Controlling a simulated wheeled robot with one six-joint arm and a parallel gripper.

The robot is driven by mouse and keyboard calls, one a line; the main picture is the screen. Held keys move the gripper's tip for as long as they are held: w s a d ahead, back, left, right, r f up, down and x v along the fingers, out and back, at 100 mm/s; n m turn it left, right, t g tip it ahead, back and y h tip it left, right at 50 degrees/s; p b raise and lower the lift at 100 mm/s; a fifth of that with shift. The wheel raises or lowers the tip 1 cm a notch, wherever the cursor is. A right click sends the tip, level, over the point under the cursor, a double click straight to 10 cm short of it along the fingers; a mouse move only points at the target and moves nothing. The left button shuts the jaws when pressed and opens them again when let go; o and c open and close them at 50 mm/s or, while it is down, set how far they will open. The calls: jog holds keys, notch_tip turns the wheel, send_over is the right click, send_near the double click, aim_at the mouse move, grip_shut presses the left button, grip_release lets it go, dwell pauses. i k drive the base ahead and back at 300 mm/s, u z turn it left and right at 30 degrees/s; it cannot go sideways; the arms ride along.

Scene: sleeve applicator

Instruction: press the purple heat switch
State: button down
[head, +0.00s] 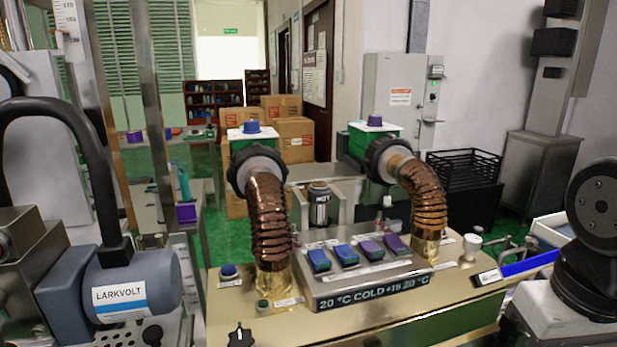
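Two purple rocker switches stand on the sloped grey control box (372,287) on the brass-coloured machine top. The left purple switch (371,251) and the right purple switch (396,244) sit side by side, to the right of two blue switches (345,254). The label strip under the switches is too small to read, so I cannot tell which purple one is marked for heat. The front display of the box reads "20 °C COLD +15 20 °C". My gripper is not in view, and nothing visible touches the switches.
Two copper-coloured ribbed hoses (268,220) with black nozzles rise on either side of the box; the right hose (427,200) stands close to the purple switches. A round blue button (229,271) and a black knob (241,335) are at left. A white mushroom-shaped knob (471,246) is at right.

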aim_at(395, 243)
jog(key=z, duration=0.9)
jog(key=k, duration=0.9)
jog(key=u, duration=0.8)
jog(key=i, duration=0.5)
jog(key=u, duration=0.05)
